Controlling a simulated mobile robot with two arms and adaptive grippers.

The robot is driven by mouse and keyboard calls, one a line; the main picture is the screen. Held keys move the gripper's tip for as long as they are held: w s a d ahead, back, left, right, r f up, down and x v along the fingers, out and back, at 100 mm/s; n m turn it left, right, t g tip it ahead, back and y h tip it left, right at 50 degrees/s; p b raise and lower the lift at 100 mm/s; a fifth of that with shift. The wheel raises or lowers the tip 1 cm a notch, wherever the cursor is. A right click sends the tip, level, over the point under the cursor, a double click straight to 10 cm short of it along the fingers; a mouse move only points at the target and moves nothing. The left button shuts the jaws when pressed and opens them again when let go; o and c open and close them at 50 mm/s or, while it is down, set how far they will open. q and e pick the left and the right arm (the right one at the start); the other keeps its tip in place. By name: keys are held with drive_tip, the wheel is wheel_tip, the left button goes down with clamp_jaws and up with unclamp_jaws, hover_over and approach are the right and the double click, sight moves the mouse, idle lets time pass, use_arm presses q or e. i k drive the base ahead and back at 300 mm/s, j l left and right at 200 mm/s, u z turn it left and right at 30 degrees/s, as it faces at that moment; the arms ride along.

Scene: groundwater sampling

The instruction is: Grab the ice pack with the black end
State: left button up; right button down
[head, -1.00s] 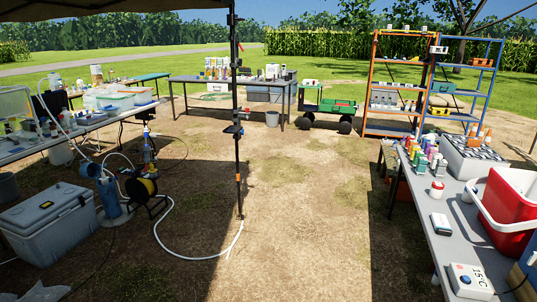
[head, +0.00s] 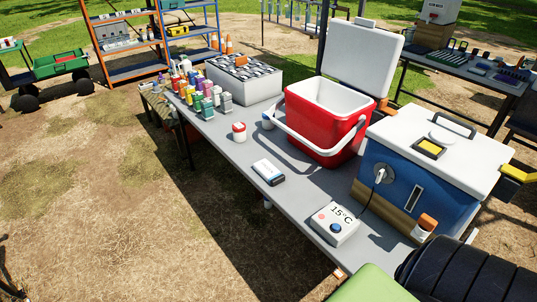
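A small flat white and blue block with a dark end (head: 268,172) lies on the grey table (head: 232,152), in front of the red cooler. It may be the ice pack, but it is too small to be sure. The open red cooler (head: 318,127) stands on the table with its white lid raised and its white handle hanging to the front. The part of its inside that shows is pale; its bottom is hidden. Neither of my grippers is in view.
A white box reading 15°C (head: 334,224) sits near the table's front right. A blue cooler with a white lid (head: 432,158) stands behind it. A red-capped jar (head: 239,132), coloured bottles (head: 199,88) and a grey rack box (head: 245,82) stand farther left. Bare ground lies left.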

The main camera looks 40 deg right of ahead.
sight(270, 173)
drive_tip(key=i+l, duration=0.1)
drive_tip(key=i, duration=1.35)
drive_tip(key=i+u, duration=0.2)
drive_tip(key=u, duration=0.2)
drive_tip(key=i+u, duration=0.15)
drive_tip(key=u, duration=0.25)
drive_tip(key=i+l+u, duration=0.15)
drive_tip(key=u, duration=0.25)
drive_tip(key=l+u, duration=0.1)
drive_tip(key=u, duration=0.4)
drive_tip(key=i+l+u, duration=0.1)
drive_tip(key=u, duration=0.4)
drive_tip(key=l+u, duration=0.15)
drive_tip(key=u, duration=0.4)
drive_tip(key=l+u, duration=0.1)
drive_tip(key=u, duration=0.4)
drive_tip(key=l+u, duration=0.15)
drive_tip(key=u, duration=0.35)
drive_tip(key=l+u, duration=0.1)
drive_tip(key=u, duration=0.4)
drive_tip(key=k+l+u, duration=0.1)
drive_tip(key=u, duration=0.9)
drive_tip(key=k+l, duration=0.05)
